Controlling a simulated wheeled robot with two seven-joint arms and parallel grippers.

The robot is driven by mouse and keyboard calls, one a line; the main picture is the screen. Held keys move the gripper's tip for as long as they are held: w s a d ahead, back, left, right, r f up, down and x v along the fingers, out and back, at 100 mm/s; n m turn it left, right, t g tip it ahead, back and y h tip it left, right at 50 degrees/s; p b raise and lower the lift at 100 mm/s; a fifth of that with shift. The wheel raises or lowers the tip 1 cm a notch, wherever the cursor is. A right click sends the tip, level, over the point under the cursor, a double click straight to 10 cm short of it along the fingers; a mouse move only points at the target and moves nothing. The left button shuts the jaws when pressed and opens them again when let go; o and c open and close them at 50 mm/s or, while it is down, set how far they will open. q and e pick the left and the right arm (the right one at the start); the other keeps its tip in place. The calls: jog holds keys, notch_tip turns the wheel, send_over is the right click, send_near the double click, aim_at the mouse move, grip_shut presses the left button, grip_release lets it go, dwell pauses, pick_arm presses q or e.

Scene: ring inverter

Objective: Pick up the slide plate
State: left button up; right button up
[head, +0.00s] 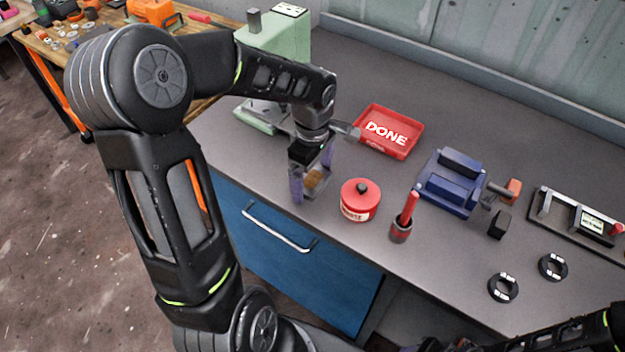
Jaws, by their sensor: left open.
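My left gripper (309,196) points down over the front part of the bench, just left of the red lidded pot. Its two purple-grey fingers are apart. A small orange-brown piece (317,180) shows between or behind the fingers. I cannot tell whether it is the slide plate or whether the fingers touch it. No other thing can be made out clearly as the slide plate. My right arm shows dark at the bottom right edge, and its gripper is not visible.
A green machine (275,42) stands behind my left wrist. A red DONE tray (388,131), red pot (360,203), cup with red-handled tool (402,230), blue vise (452,183), black block (500,224), two dark rings (503,288) and a gauge stand (580,218) occupy the bench. The back right is clear.

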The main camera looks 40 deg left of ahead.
aim_at(312, 179)
pick_arm(q)
jog(key=shift+c, duration=0.6)
jog(key=c, duration=1.9)
jog(key=shift+r, duration=0.15)
notch_tip(312, 179, up, 10)
jog(key=shift+f+b, duration=0.1)
jog(key=shift+b, duration=0.4)
